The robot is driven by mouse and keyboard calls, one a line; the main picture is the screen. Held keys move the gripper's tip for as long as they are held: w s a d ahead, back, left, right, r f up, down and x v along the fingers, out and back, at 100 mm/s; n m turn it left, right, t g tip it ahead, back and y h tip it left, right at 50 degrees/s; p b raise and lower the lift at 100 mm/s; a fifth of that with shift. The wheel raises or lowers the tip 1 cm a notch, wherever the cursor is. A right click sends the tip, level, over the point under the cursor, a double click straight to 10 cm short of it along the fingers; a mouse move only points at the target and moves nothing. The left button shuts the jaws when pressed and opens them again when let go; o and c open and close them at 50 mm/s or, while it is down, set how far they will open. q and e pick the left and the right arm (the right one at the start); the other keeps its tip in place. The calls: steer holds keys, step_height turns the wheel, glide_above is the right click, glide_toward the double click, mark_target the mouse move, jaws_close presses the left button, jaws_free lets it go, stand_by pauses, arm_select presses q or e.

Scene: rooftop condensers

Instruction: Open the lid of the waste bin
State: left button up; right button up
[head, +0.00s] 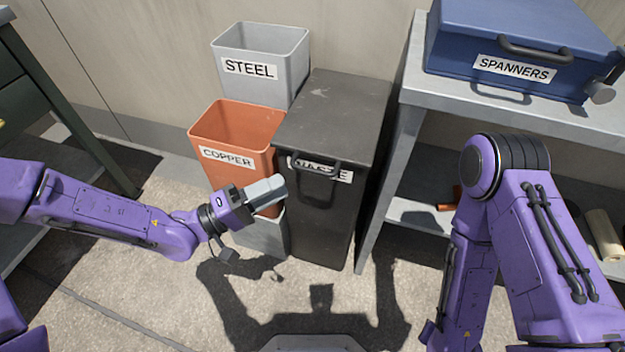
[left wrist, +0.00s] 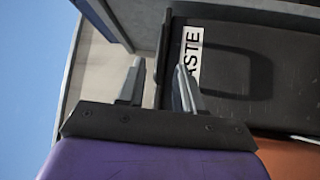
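The waste bin (head: 318,230) is a tall black bin with its dark lid (head: 335,105) shut flat on top. A black bar handle (head: 316,164) sticks out at the lid's front edge, over the partly covered WASTE label. My left gripper (head: 282,187) is just left of and in front of the handle. In the left wrist view, my left gripper (left wrist: 160,75) has its two fingers apart, with a dark bar, seemingly the handle (left wrist: 164,55), showing between them. I cannot tell whether they touch it. My right arm is folded at the right; its gripper is not visible.
An orange COPPER bin (head: 235,128) and a grey STEEL bin (head: 262,42) stand close on the left. A metal bench (head: 395,130) with a blue SPANNERS box (head: 520,40) stands close on the right. The floor in front is clear.

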mark_target(314, 169)
arm_select(q)
steer(key=b+x, duration=0.1)
steer(key=x, duration=0.8)
jaws_close()
